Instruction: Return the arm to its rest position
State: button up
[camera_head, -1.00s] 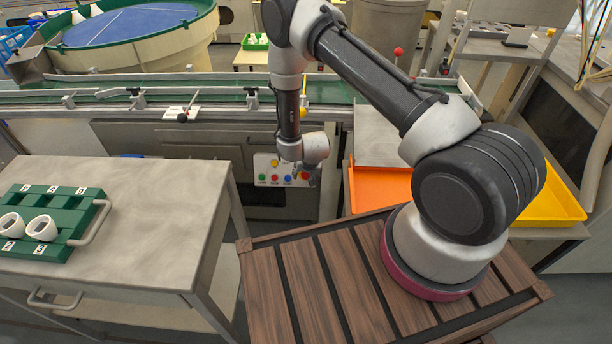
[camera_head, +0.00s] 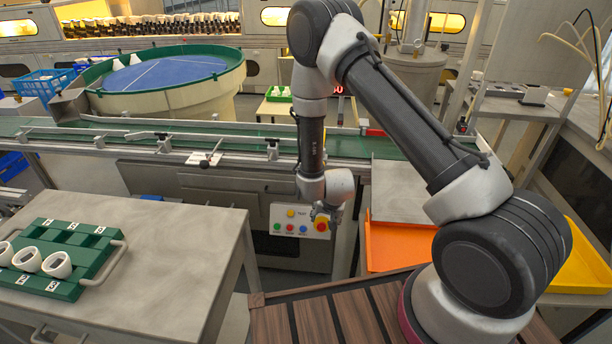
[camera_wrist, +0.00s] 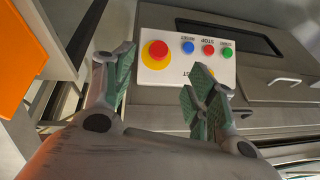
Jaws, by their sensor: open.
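My gripper (camera_head: 328,212) hangs at the end of my arm in front of the button panel (camera_head: 287,229) on the side of the conveyor machine. In the wrist view my gripper (camera_wrist: 160,88) has its green-padded fingers spread apart with nothing between them. The panel (camera_wrist: 178,72) shows beyond the fingers, with a large red button on a yellow ring (camera_wrist: 158,50) and small blue, red and green buttons. No contact between the fingers and the panel can be made out. My arm is bent, with its forearm pointing down.
A grey table (camera_head: 165,262) at left bears a green tray (camera_head: 92,228) with several white pieces. An orange tray (camera_head: 395,248) and a yellow tray (camera_head: 582,262) lie at right. The green conveyor (camera_head: 240,143) runs behind. A round blue-topped bowl (camera_head: 165,75) stands at back left.

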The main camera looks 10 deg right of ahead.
jog(key=s+r+n+g, duration=0.2)
jog(key=s+n+g, duration=0.3)
jog(key=s, duration=0.7)
jog(key=s+d+r+t, duration=0.1)
jog(key=s+d+r, duration=0.4)
jog(key=r, duration=1)
jog(key=s+d+r+t, duration=0.2)
jog(key=s+d+r, duration=0.3)
jog(key=r, duration=1)
jog(key=s+d+r+t, duration=0.1)
jog(key=s+d+r, duration=0.4)
jog(key=r, duration=1)
jog(key=shift+s+r+t, duration=0.3)
jog(key=shift+s+r, duration=0.1)
jog(key=shift+s, duration=0.2)
jog(key=shift+d, duration=0.1)
